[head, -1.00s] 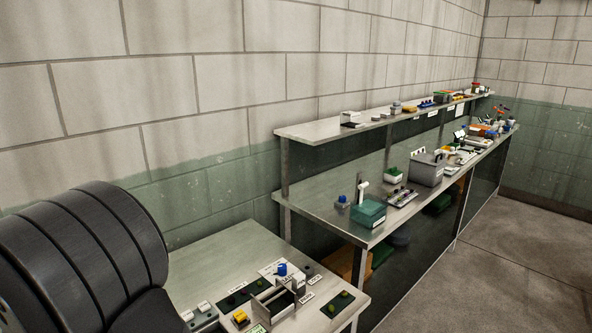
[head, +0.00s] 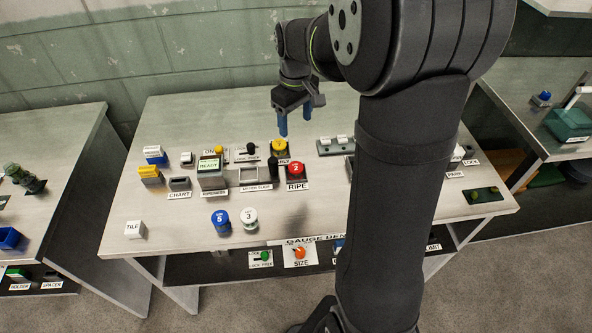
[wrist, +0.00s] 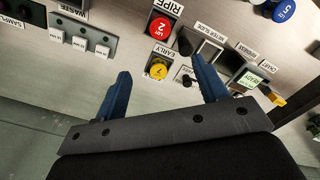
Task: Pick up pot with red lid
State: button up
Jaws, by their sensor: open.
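The pot with the red lid (head: 296,169), numbered 2, stands upright at the RIPE label on the bench. It also shows in the wrist view (wrist: 160,27), beyond the fingertips. A pot with a yellow lid (head: 279,147) stands just behind it at the EARLY label, and in the wrist view this yellow lid (wrist: 158,70) lies between the fingers. My gripper (head: 298,122) hangs above the back of the bench with its blue fingers apart and empty. In the wrist view my gripper (wrist: 161,72) is open, and the red-lidded pot is clear of both fingers.
A blue-lidded pot (head: 221,221) and a white-lidded pot (head: 249,218) stand near the front. A dark upright knob (head: 273,166) is close left of the red lid. The READY display box (head: 211,174) stands further left.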

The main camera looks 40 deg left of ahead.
aim_at(296, 167)
notch_tip(296, 167, down, 17)
jog(key=shift+d+f, duration=0.1)
dwell(0.5)
jog(key=c, duration=1.1)
